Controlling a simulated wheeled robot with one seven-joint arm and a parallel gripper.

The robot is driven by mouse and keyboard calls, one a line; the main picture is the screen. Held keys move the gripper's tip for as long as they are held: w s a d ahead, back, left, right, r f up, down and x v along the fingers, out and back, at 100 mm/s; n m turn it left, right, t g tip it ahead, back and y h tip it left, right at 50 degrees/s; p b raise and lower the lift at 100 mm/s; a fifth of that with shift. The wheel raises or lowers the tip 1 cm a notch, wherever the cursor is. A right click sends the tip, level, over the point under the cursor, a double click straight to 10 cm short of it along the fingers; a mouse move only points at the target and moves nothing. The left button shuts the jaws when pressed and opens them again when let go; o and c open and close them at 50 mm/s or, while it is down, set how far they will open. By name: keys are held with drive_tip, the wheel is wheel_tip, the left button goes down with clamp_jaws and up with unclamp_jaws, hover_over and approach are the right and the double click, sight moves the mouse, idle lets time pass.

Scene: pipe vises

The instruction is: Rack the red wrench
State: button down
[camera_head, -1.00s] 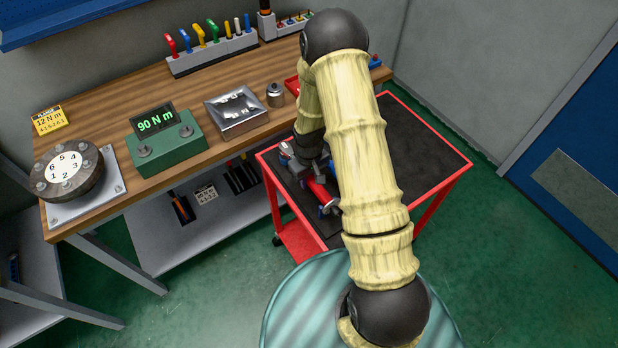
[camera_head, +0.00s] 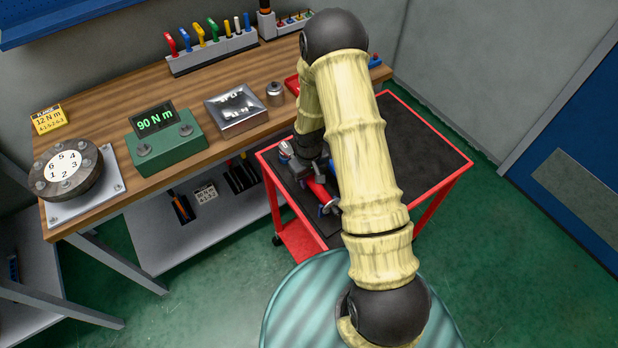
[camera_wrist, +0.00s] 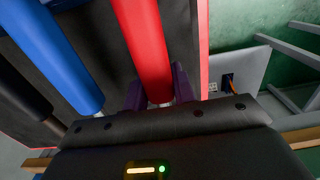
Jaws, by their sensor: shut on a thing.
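The red wrench (camera_head: 319,190) is on or just above the black top of the red cart, partly hidden by my arm. I cannot tell whether it touches the cart top. In the wrist view its red handle (camera_wrist: 146,45) runs up between the purple fingers of my gripper (camera_wrist: 158,92), which is shut on it. A blue-handled tool (camera_wrist: 57,55) lies to its left there, with a black handle (camera_wrist: 18,90) further left. In the head view my gripper is mostly hidden behind my arm.
The lower shelf (camera_head: 160,240) has slots with tools. The cart's right side (camera_head: 425,150) is clear.

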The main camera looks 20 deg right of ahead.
drive_tip(key=c, duration=1.1)
unclamp_jaws()
drive_tip(key=shift+o, duration=0.2)
wheel_tip(320, 180, up, 17)
drive_tip(key=b, duration=0.2)
drive_tip(key=shift+r, duration=0.15)
drive_tip(key=shift+w, duration=0.1)
drive_tip(key=s+r+m+t, duration=0.1)
drive_tip(key=s+r, duration=0.1)
drive_tip(key=s, duration=0.5)
drive_tip(key=s+r+m+t, duration=0.1)
drive_tip(key=s+r+m, duration=0.1)
drive_tip(key=s, duration=0.5)
drive_tip(key=shift+s+r+m+t, duration=0.25)
drive_tip(key=shift+r+m+t, duration=0.05)
drive_tip(key=shift+r, duration=0.5)
